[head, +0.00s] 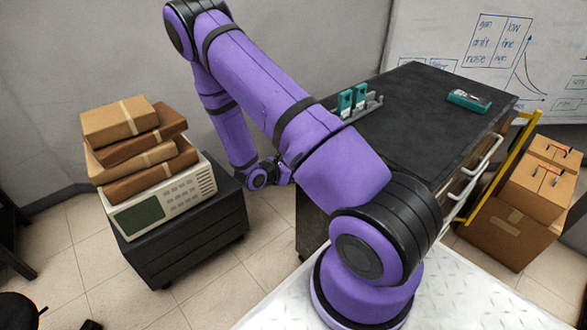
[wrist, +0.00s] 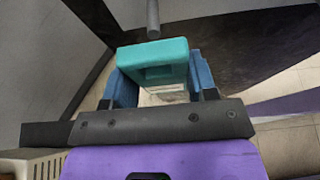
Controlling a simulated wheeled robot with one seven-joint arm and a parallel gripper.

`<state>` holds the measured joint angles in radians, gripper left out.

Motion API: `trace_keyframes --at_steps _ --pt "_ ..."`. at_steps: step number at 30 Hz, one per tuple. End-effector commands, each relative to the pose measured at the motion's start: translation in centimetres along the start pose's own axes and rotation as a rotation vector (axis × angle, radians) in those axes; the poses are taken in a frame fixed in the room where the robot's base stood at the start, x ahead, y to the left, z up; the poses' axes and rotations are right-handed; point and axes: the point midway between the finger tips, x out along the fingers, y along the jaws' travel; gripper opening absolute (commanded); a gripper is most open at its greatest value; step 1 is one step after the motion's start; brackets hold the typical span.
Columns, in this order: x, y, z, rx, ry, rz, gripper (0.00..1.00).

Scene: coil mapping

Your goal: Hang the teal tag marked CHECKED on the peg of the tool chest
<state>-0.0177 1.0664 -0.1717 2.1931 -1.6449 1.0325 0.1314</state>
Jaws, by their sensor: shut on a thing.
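In the wrist view, a teal tag (wrist: 150,52) is held between the blue fingers of my gripper (wrist: 158,73). The tag has a rectangular opening; no CHECKED marking is readable from here. A grey round peg (wrist: 153,18) shows just beyond the tag's top edge, near the middle of the picture. The tag is not seen hanging on it, and I cannot tell whether they touch. The black tool chest (head: 420,110) stands behind my arm in the head view. There my gripper end is low by the chest's left side, and the tag is hidden.
A grey rack on the chest's left edge holds two teal devices (head: 345,101). Another teal device (head: 468,100) lies on top. Cardboard boxes (head: 120,122) are stacked on a beige instrument (head: 165,205) at left. More boxes (head: 510,222) stand at right.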

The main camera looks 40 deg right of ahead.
Motion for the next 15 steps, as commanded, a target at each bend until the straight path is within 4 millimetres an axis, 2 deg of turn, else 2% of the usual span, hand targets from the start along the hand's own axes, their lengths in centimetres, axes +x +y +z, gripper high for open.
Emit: trace_keyframes --at_steps 15 --pt "0.33 0.01 0.15 0.001 -0.001 0.0 0.27"
